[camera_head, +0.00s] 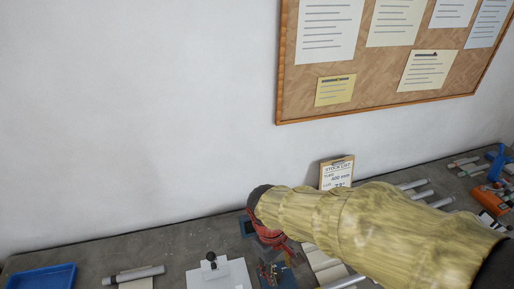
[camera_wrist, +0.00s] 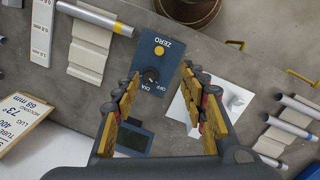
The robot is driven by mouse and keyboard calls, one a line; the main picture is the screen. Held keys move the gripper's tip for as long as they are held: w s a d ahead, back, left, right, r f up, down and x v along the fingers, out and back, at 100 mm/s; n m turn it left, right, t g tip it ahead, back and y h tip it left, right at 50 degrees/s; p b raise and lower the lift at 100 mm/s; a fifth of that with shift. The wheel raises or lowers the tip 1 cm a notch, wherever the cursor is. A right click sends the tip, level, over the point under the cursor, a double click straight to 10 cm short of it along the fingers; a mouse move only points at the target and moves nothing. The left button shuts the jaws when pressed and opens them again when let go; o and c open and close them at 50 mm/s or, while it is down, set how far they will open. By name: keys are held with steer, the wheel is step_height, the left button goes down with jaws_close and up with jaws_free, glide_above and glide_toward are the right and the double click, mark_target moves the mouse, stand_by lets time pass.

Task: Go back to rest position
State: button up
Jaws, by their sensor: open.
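My gripper (camera_wrist: 162,76) is open and empty in the wrist view, its two padded fingers spread apart above the bench. Between and beyond the fingertips is a blue device (camera_wrist: 160,48) marked ZERO, with a yellow button and a black knob. A small dark screen shows below it between the fingers. In the head view my arm, in a yellowish sleeve, reaches in from the lower right. My gripper (camera_head: 268,232) is at its left end, mostly hidden by the arm, over the bench.
The grey bench (camera_head: 80,258) runs along a white wall. On it are a blue tray (camera_head: 42,277), tubes on rests (camera_head: 133,275), a white plate (camera_head: 222,274) with a black knob, a stock list sign (camera_head: 336,173) and an orange item (camera_head: 490,199). A corkboard (camera_head: 375,72) hangs above.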

steer(key=s+d+r+m+t+y+b, duration=0.1)
steer(key=s+d+r+m+t+b, duration=0.1)
steer(key=s+d+m+t+b, duration=0.1)
steer(key=s+d+r+m+t+b, duration=0.3)
steer(key=d+m+b, duration=0.2)
steer(key=d+b, duration=0.3)
steer(key=shift+d+y, duration=0.4)
steer(key=shift+d, duration=0.65)
